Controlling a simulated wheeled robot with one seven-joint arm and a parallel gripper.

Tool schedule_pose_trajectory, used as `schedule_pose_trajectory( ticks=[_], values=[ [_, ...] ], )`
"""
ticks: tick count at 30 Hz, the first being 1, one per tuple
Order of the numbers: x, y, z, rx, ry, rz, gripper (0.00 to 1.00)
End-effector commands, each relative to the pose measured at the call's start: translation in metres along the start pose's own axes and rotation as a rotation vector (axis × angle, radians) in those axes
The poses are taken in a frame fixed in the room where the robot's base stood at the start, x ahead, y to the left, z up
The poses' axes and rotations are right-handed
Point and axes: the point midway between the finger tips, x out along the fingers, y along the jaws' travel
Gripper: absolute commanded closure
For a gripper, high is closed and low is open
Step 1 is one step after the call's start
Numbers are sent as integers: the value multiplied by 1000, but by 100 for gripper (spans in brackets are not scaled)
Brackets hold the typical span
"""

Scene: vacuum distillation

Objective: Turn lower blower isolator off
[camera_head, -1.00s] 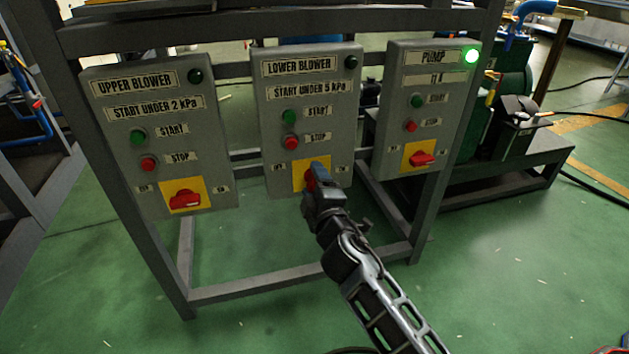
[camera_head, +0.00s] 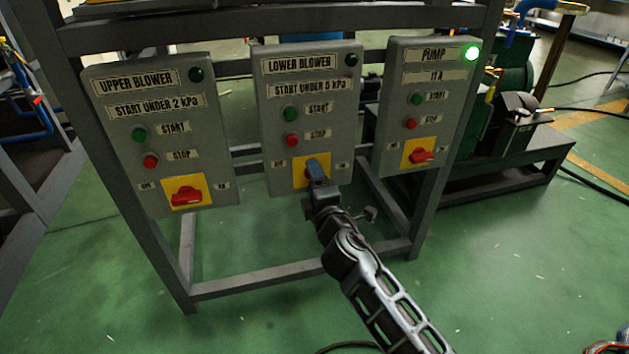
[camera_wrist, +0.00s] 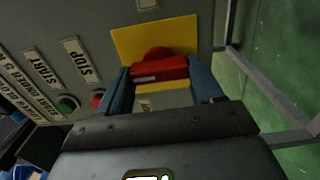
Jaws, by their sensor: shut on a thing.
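The lower blower panel (camera_head: 275,122) is the middle grey box, with a green start button, a red stop button and a dark lamp. Its isolator is a red handle on a yellow plate (camera_head: 299,172); my gripper hides the handle in the head view. In the wrist view the red isolator handle (camera_wrist: 160,69) sits between the two blue fingers against the yellow plate (camera_wrist: 150,38). My gripper (camera_head: 316,172) is shut on this handle; it also shows in the wrist view (camera_wrist: 160,85). I cannot read which way the handle is set.
The upper blower panel (camera_head: 150,150) stands to the left with its own red isolator. The pump panel (camera_head: 425,115) stands to the right with a lit green lamp. All hang on a grey metal frame (camera_head: 300,280). The green floor in front is open.

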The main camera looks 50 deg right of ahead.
Motion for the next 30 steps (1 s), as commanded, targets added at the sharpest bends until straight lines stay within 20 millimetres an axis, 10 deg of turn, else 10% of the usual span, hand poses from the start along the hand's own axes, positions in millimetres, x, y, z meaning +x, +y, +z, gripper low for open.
schedule_pose_trajectory(
  ticks=[2,3,10,20,30],
  values=[
    [0,-1,-1,-4,2,-1,64],
    [0,-1,-1,-4,2,-1,31],
    [0,-1,0,-2,1,-1,9],
    [-5,-1,0,-1,1,-1,8],
    [-56,-2,0,-2,1,-2,8]
  ],
)
